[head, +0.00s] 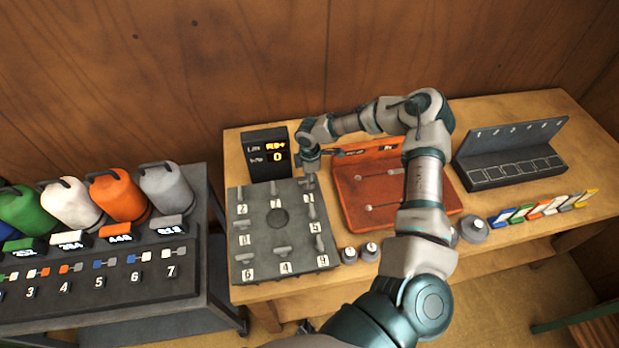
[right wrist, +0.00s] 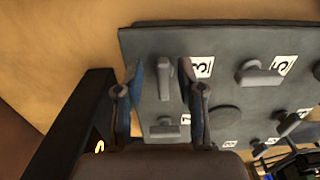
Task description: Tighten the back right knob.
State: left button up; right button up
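The grey knob plate (head: 262,262) lies at the left end of the wooden table, with several grey knobs and white number labels. The back right knob (head: 309,182) is partly hidden under my right gripper (head: 308,162). In the right wrist view this knob (right wrist: 164,78), beside label 3, is between the two fingers of my right gripper (right wrist: 161,82). The fingers are open, with a visible gap on each side of its bar. I cannot tell how far down around it they reach. My left gripper is not in view.
A dark slotted stand (head: 510,160) is farther right. A bench with coloured canisters (head: 118,195) stands left, across a gap.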

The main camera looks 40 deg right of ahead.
jog(key=shift+f, duration=0.15)
jog(key=shift+a, duration=0.25)
jog(key=shift+c, duration=1.2)
jog(key=shift+a+r, duration=0.15)
jog(key=shift+r, duration=0.1)
jog(key=c, duration=0.4)
grip_shut()
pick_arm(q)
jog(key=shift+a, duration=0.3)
